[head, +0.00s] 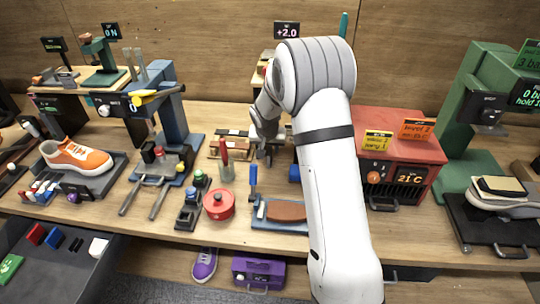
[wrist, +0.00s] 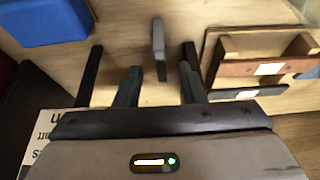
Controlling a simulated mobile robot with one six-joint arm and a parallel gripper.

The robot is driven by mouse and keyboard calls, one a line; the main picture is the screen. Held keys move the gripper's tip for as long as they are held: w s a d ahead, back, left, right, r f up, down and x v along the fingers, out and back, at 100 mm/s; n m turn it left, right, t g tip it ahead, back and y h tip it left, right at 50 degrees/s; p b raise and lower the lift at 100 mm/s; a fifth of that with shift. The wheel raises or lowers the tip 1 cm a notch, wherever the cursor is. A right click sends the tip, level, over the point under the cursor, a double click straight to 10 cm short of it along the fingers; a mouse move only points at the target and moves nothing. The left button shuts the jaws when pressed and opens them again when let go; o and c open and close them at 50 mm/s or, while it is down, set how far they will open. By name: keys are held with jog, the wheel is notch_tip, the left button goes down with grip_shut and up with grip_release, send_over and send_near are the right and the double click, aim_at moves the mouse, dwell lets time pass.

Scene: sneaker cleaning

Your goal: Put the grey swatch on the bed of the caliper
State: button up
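My gripper (wrist: 160,75) is open, its two dark fingers apart with nothing seen clamped between them. A thin grey upright piece (wrist: 158,48), which looks like the grey swatch, stands just beyond the fingertips, in line with the gap between them. Whether it touches a finger I cannot tell. In the head view my gripper (head: 265,148) is low over the bench beside a wooden rack (head: 230,147); the grey piece cannot be made out there. I cannot identify the caliper or its bed for certain; my arm hides part of the bench.
In the wrist view the wooden rack (wrist: 285,67) with brown and dark pieces stands right of the fingers, and a blue block (wrist: 45,20) lies at upper left. A red heater box (head: 398,150) stands right of my arm. A red pot (head: 218,205) stands nearer the front.

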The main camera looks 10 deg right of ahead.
jog(key=shift+x, duration=1.4)
grip_shut()
